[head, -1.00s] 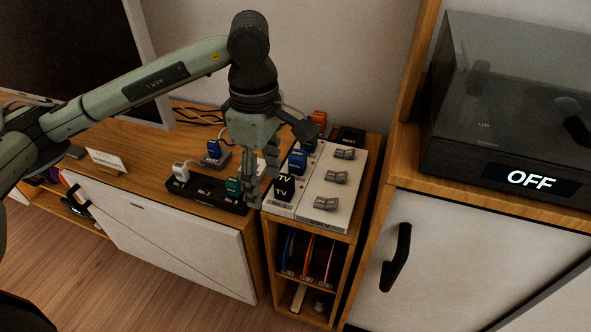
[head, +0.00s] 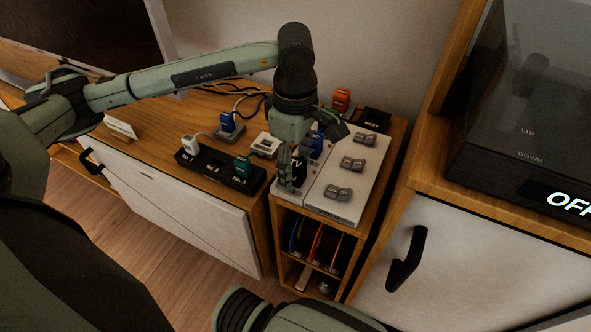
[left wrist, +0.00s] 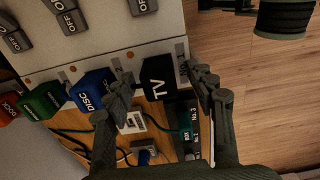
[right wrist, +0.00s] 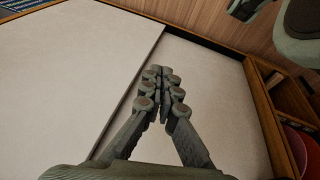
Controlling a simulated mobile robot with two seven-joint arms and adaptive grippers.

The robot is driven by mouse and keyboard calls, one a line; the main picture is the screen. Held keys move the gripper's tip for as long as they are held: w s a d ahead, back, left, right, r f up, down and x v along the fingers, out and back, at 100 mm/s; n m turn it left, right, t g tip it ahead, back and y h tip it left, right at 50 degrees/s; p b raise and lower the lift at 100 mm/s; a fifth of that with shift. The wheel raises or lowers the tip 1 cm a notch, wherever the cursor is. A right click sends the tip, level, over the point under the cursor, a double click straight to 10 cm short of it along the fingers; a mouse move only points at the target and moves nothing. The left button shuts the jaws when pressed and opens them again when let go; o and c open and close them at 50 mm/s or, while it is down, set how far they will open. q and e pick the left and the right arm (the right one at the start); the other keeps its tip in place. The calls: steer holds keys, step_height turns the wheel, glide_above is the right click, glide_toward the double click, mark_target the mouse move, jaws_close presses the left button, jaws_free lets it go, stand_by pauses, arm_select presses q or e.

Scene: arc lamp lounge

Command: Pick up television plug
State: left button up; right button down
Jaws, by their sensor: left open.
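The television plug (left wrist: 158,78) is black with white TV lettering. It sits on the white switch panel (head: 329,202), beside a blue DISC plug (left wrist: 92,90). In the head view, the plug (head: 298,168) is partly hidden by my left gripper (head: 291,186). In the left wrist view, my left gripper (left wrist: 162,82) is open, with one finger on each side of the plug; I cannot tell whether they touch it. My right gripper (right wrist: 158,73) has its fingertips together with nothing visible between them, above a pale cabinet surface.
A black socket strip (head: 212,168) with a white plug (head: 190,146) and a green plug (head: 242,166) lies left of the panel. Grey switches (head: 338,193) line the panel. A dark-covered box (head: 535,125) marked OFF stands right. Loose cables lie behind.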

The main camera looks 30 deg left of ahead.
arm_select(q)
steer(key=shift+c, duration=0.3)
steer(key=c, duration=1.2)
jaws_close()
steer(key=shift+r, duration=0.1)
